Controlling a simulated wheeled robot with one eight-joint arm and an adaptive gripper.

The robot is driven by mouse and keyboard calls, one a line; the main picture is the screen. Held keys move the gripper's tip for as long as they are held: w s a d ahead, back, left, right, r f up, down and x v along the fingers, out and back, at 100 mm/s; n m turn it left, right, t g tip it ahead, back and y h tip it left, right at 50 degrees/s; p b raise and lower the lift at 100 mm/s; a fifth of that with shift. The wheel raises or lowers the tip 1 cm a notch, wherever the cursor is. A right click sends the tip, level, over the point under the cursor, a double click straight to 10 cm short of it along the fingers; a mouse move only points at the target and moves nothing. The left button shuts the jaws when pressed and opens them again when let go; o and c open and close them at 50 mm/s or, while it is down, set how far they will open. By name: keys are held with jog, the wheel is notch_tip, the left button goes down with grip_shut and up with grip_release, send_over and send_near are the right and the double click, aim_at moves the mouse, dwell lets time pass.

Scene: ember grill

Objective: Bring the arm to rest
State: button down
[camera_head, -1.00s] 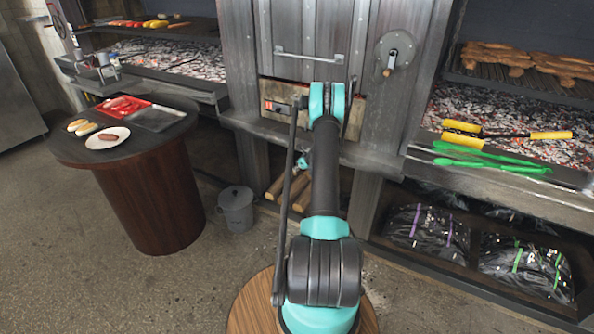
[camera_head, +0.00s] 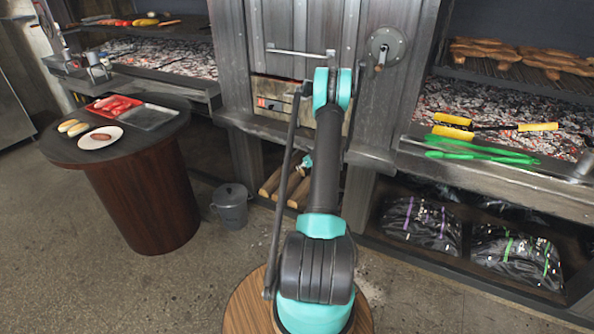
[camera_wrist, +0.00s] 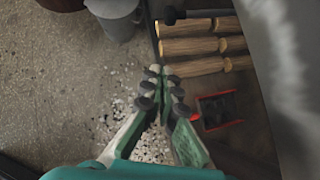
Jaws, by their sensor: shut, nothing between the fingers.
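My arm rises from its round wooden-topped base in the middle of the head view, its upper part in front of the grill's centre column. My gripper (camera_wrist: 163,75) shows in the wrist view, pointing down over the floor. Its fingertips are together with nothing between them. In the head view the gripper is mostly hidden behind the arm; a small teal part (camera_head: 306,162) shows near the logs. In the wrist view the logs (camera_wrist: 195,47) lie just beyond the fingertips, apart from them.
A grey lidded bucket (camera_head: 231,206) stands on the floor left of my arm. A round table (camera_head: 62,150) holds a plate (camera_head: 88,142), buns and a red tray (camera_head: 97,104). Green tongs (camera_head: 480,152) lie on the right grill ledge, above charcoal bags (camera_head: 420,225). Floor at front left is clear.

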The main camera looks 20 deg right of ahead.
jog(key=shift+s+d+r, duration=0.15)
jog(key=shift+s+r, duration=0.3)
jog(key=shift+r, duration=0.05)
jog(key=s+a+r+n+g, duration=0.1)
jog(key=s+a+r+n, duration=0.65)
jog(key=a+r, duration=0.25)
jog(key=s+a+r+n+g, duration=0.2)
jog(key=s+a+r+n, duration=0.55)
jog(key=a+r, duration=0.35)
jog(key=s+a+r+n+h, duration=0.1)
jog(key=s+a+n, duration=0.3)
jog(key=s+n, duration=0.4)
jog(key=s+a+n+h, duration=0.1)
jog(key=s+a+n, duration=0.4)
jog(key=s, duration=1.4)
jog(key=shift+s+r+n+g, duration=0.3)
jog(key=shift+r+n+g, duration=0.1)
jog(key=shift+n, duration=1.9)
